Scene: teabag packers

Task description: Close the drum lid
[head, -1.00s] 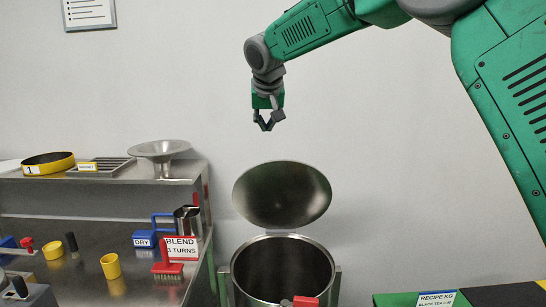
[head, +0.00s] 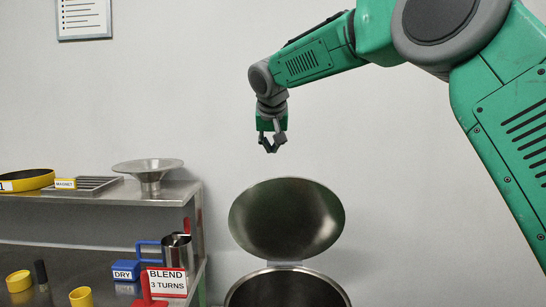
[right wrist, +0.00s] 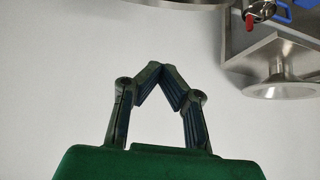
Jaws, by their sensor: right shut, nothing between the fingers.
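The drum (head: 335,287) is a steel cylinder at the bottom of the head view, cut off by the frame edge. Its round lid (head: 286,218) stands raised at the back of the drum's mouth, hinged at the rear rim, with its inner face toward me. My right gripper (head: 272,148) hangs pointing down above the lid, clear of it, its fingertips together and empty. In the right wrist view the shut fingers (right wrist: 161,70) meet at the tips with nothing between them. My left gripper is out of view.
A steel bench stands at left with a shelf (head: 120,200) holding a funnel (head: 148,172), a yellow ring (head: 28,180) and a magnet grate (head: 95,184). A metal jug (head: 178,252), a blue DRY block (head: 126,269) and a BLEND sign (head: 167,282) sit lower. The wall behind is bare around the arm.

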